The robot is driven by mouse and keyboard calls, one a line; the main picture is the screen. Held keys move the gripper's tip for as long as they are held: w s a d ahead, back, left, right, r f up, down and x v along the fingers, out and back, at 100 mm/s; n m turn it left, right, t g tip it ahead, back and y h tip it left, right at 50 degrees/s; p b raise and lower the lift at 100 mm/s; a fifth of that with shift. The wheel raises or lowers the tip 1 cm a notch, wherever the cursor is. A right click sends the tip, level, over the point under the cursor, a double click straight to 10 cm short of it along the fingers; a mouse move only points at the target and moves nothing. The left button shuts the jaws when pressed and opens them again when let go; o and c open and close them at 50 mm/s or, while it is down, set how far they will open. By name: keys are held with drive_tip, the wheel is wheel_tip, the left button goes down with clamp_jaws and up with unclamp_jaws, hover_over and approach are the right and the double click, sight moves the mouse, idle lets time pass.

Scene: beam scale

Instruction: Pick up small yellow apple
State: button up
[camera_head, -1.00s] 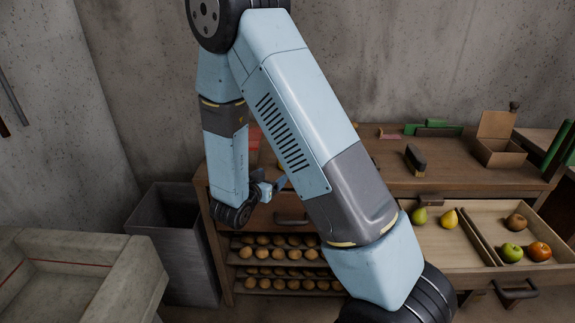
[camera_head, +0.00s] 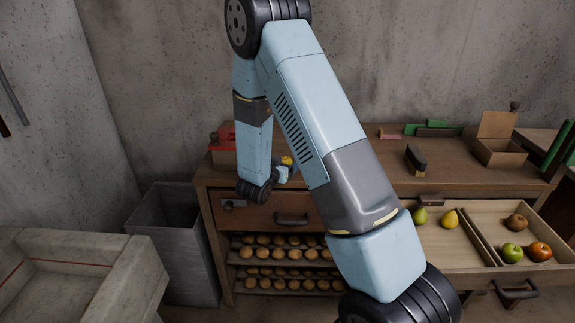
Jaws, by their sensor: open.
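A small yellow rounded thing (camera_head: 287,160), which may be the small yellow apple, shows at the worktop, partly covered by my wrist and arm. My gripper (camera_head: 290,172) is right beside it, small and mostly hidden behind my arm link. Its jaws are open. I cannot tell whether they are around the yellow thing or touching it.
The wooden workbench (camera_head: 480,173) has an open drawer at right with a yellow pear (camera_head: 450,219), green pear, green apple (camera_head: 512,251), orange-red apple and brown fruit. A red object (camera_head: 224,135) stands at the left end. A grey bin (camera_head: 175,235) is left of the bench.

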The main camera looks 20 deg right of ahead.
drive_tip(key=shift+w+d+f, duration=0.1)
drive_tip(key=shift+w+d, duration=0.15)
drive_tip(key=shift+w, duration=0.1)
drive_tip(key=shift+c, duration=0.2)
drive_tip(key=c, duration=0.9)
drive_tip(key=shift+c, duration=0.2)
